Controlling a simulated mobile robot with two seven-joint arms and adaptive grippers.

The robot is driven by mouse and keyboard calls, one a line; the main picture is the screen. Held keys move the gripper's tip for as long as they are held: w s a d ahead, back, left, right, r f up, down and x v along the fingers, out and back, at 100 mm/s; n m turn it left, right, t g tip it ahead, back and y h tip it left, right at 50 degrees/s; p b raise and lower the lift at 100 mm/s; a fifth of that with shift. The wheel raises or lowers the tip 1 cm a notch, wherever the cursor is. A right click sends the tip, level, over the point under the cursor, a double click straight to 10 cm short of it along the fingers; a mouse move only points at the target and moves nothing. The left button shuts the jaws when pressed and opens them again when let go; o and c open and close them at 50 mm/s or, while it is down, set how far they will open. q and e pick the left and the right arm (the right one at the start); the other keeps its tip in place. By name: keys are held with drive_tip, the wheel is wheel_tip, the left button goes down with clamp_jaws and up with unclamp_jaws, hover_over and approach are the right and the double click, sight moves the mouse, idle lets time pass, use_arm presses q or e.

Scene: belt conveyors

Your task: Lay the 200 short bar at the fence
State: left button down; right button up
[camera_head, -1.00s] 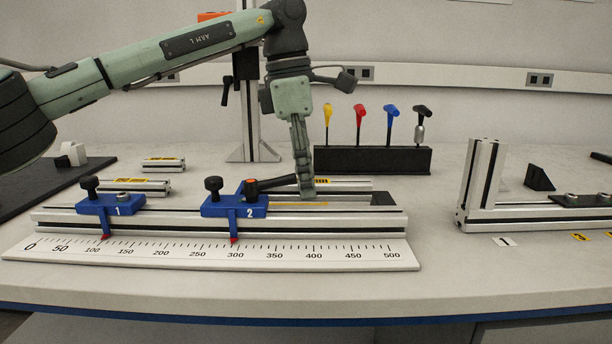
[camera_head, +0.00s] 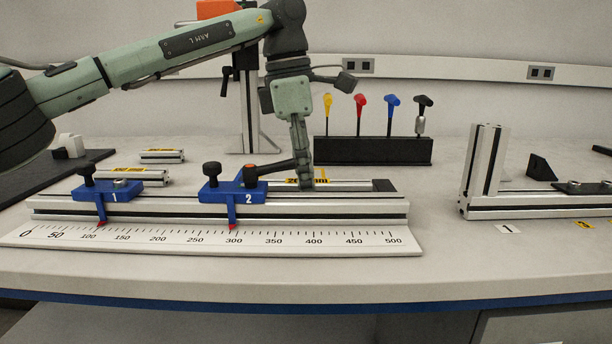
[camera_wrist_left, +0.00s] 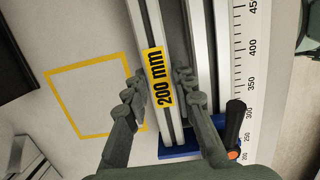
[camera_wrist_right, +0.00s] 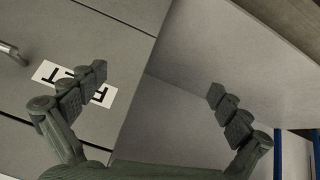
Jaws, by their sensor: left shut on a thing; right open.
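The 200 short bar (camera_wrist_left: 150,30) is a silver profile with a yellow "200 mm" label, which also shows in the head view (camera_head: 306,181). My left gripper (camera_head: 306,186) is shut on it, with one finger on each side of the label in the left wrist view (camera_wrist_left: 158,92). The bar lies lengthwise just behind the fence (camera_head: 340,208), a long silver rail. Blue stop 1 (camera_head: 106,191) and blue stop 2 (camera_head: 226,191) sit on the fence, pointers near 100 and 300. My right gripper (camera_wrist_right: 155,98) is open and empty, away from the bar.
A white scale (camera_head: 330,240) runs along the front of the fence. A black rack (camera_head: 372,151) with coloured handles stands behind. Short profiles (camera_head: 140,177) lie at left. An angled profile frame (camera_head: 483,165) stands at right. A yellow outline (camera_wrist_left: 80,70) marks bare table.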

sight(294, 181)
use_arm(q)
drive_tip(key=shift+f, duration=0.15)
drive_tip(key=shift+f, duration=0.35)
idle(0.4)
drive_tip(key=c, duration=1.2)
unclamp_jaws()
drive_tip(key=r, duration=0.4)
drive_tip(key=a+r, duration=0.1)
drive_tip(key=r, duration=0.6)
drive_tip(key=shift+a+r, duration=0.4)
